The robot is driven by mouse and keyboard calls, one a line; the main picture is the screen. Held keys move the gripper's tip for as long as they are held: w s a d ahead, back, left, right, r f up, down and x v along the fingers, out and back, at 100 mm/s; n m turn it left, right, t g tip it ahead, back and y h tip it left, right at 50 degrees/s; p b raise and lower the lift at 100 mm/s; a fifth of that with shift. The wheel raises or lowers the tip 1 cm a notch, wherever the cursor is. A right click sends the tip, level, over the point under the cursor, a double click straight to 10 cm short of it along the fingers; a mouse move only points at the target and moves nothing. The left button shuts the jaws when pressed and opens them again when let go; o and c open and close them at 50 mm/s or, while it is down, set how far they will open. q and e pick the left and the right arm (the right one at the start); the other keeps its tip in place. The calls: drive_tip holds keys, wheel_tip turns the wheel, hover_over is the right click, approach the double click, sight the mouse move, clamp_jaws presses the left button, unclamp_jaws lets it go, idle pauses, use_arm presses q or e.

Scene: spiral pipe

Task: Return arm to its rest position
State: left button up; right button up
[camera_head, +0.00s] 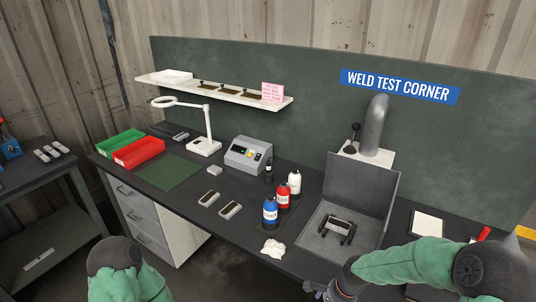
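My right arm (415,262), in a green sleeve, comes in from the lower right and reaches left over the front of the bench. Its dark wrist (345,282) is at the bottom edge, in front of the grey open-topped box (383,184). Only a small part of my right gripper (317,291) shows at the bottom edge; its fingers are cut off, so its opening cannot be told. My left arm (128,282) shows only as a green sleeve and black joint at the lower left. My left gripper is out of view.
The dark bench (228,250) carries blue (270,212), red (283,196) and white (295,183) bottles, a crumpled white cloth (273,249), a control box (248,155) and red (138,152) and green (121,144) trays. A grey pipe (375,125) stands behind the box.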

drive_tip(key=s+a+f+n, duration=0.4)
drive_tip(key=s+f+n, duration=0.2)
drive_tip(key=s+f, duration=0.1)
drive_tip(key=s+a+f+n+y, duration=0.1)
drive_tip(key=s+a+f+n, duration=0.3)
drive_tip(key=f, duration=0.5)
drive_tip(key=s+n, duration=0.2)
drive_tip(key=s, duration=0.1)
drive_tip(key=shift+s, duration=0.35)
